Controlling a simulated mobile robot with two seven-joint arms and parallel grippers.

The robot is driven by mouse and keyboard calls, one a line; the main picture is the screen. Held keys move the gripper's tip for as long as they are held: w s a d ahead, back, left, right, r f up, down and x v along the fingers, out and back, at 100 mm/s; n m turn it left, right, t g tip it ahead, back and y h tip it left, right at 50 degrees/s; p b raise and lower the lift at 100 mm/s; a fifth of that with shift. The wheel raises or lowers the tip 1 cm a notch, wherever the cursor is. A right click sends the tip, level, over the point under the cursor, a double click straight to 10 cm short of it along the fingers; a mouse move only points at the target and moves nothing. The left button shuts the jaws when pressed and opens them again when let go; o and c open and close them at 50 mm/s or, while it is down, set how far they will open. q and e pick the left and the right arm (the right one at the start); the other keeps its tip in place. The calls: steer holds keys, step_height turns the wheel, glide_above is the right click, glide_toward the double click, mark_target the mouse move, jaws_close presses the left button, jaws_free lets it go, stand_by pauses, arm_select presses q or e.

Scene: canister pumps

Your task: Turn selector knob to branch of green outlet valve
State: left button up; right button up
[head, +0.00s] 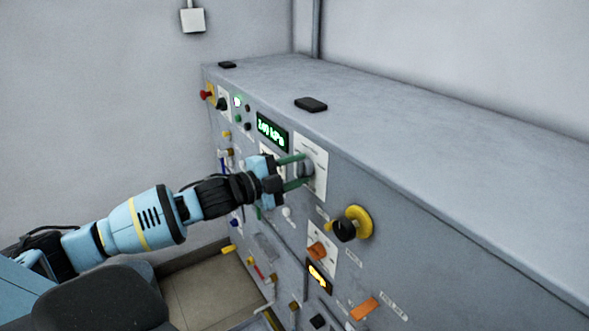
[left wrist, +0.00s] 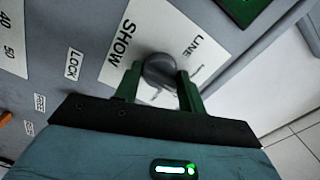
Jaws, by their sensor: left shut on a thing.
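A dark grey round knob (left wrist: 158,70) sits on a white plate lettered "SHOW" and "LINE" in the left wrist view. In the head view this knob (head: 305,169) is on the upper front of the grey cabinet. My left gripper (head: 297,172) has its green fingers on either side of the knob and is shut on it. The fingers (left wrist: 158,88) hide part of the knob and plate in the left wrist view, so I cannot tell where it points. A small green part (head: 258,213) shows lower on the cabinet; I cannot tell whether it is the green outlet valve.
A lit green display (head: 271,132) is left of the knob. A black knob on a yellow ring (head: 352,224), an orange lever (head: 364,308) and an orange knob (head: 317,249) stick out to the right and below. The cabinet top (head: 420,150) is mostly clear.

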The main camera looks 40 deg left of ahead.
mark_target(297, 171)
arm_select(q)
steer(key=shift+m+p, duration=0.3)
steer(key=shift+m, duration=1.6)
arm_select(e)
steer(key=shift+w+r, duration=0.25)
steer(key=shift+r, duration=0.3)
arm_select(q)
steer(key=o, duration=0.9)
steer(key=shift+o, duration=0.2)
steer(key=shift+s, duration=0.15)
steer(key=shift+v, duration=3.8)
arm_select(e)
steer(key=shift+w+r, duration=0.3)
steer(key=shift+r, duration=0.05)
